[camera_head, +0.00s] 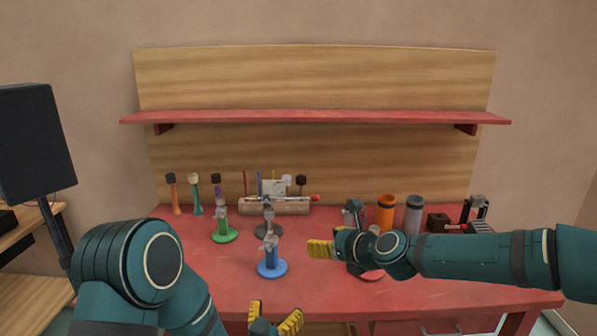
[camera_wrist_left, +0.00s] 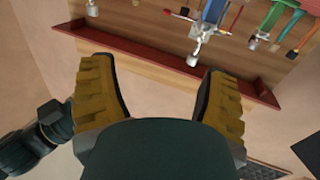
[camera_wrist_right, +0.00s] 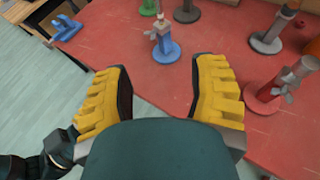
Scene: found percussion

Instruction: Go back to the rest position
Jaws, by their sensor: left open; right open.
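My left gripper (camera_head: 275,318) is open and empty at the table's front edge, low in the head view. Its two yellow fingers spread apart in the left wrist view (camera_wrist_left: 158,68), with nothing between them. My right gripper (camera_head: 332,241) is over the table's right half, in front of the red stand (camera_head: 372,274), which it partly hides. In the right wrist view its fingers (camera_wrist_right: 164,72) are open and empty. The blue clamp stand (camera_head: 272,268) stands upright on the red table (camera_head: 220,278), left of the right gripper and apart from it.
Green (camera_head: 224,236) and dark grey (camera_head: 268,231) stands are behind the blue one. Several mallets stand at the back left, near a wooden rack (camera_head: 290,207). Orange (camera_head: 385,214) and grey (camera_head: 413,215) cylinders stand back right. A red shelf (camera_head: 315,117) spans the back panel.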

